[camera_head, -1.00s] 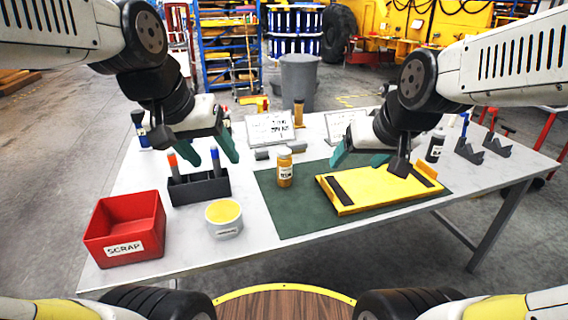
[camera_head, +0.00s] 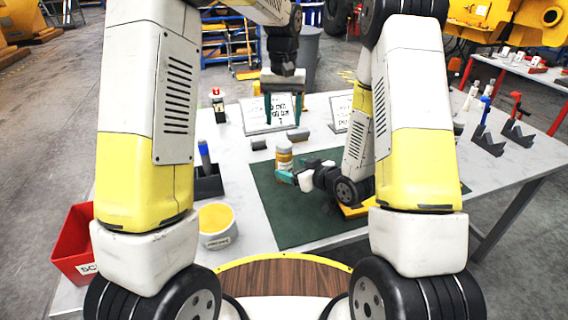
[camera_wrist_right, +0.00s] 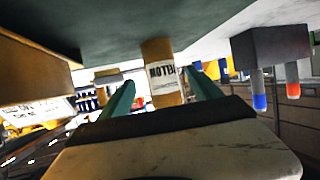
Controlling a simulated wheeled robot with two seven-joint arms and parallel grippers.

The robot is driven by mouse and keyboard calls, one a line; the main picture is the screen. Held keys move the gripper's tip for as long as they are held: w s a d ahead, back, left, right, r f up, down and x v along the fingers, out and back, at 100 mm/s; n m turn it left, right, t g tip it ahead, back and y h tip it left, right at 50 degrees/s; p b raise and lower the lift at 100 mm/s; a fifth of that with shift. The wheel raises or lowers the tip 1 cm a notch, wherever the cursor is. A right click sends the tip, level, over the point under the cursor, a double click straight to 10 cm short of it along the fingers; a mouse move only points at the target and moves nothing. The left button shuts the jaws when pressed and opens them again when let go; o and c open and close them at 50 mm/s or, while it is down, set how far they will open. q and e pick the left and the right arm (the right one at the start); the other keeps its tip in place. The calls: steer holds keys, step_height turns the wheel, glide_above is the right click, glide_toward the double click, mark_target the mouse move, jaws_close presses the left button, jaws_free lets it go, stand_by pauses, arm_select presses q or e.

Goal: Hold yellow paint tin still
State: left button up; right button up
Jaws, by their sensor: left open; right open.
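My left gripper (camera_head: 283,108) is open and empty, pointing down behind and above the tin, in front of a white sign.
A white tub with a yellow top (camera_head: 217,222) stands left of the mat. A yellow board (camera_head: 352,211) lies mostly behind my right arm.

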mark_target(280, 165)
steer(key=shift+a, duration=0.1)
steer(key=shift+f, duration=0.1)
steer(key=shift+x, duration=3.85)
steer(key=shift+a, duration=0.1)
steer(key=shift+c, duration=0.4)
jaws_close()
